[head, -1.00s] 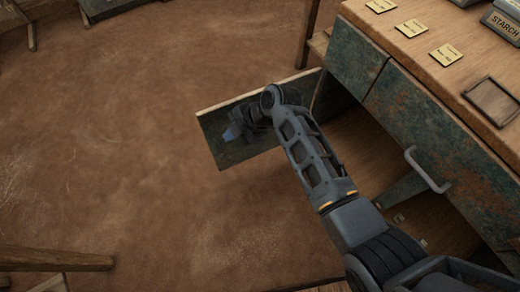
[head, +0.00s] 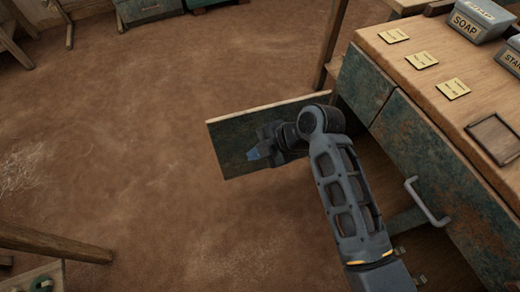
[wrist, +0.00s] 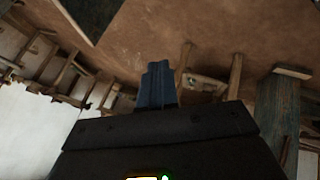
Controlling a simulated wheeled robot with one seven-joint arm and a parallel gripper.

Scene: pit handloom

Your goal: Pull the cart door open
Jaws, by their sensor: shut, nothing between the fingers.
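The cart door (head: 228,142) is a dark green panel with a pale wooden top edge. In the head view it stands swung out from the cart (head: 375,92), well away from the opening. My gripper (head: 254,154) is shut and empty. It appears in front of the door's broad face, near the middle of the panel; I cannot tell whether it touches. In the wrist view the closed blue-grey fingers (wrist: 157,85) point away over brown floor. My forearm hides the door's hinge side and part of the cart's opening.
The cart top holds several yellow cards, a small frame (head: 497,138) and a SOAP box (head: 478,22). A bar handle (head: 427,203) sticks out of the cart front. Bare floor (head: 120,120) lies left of the door. A wooden beam (head: 50,242) is at lower left.

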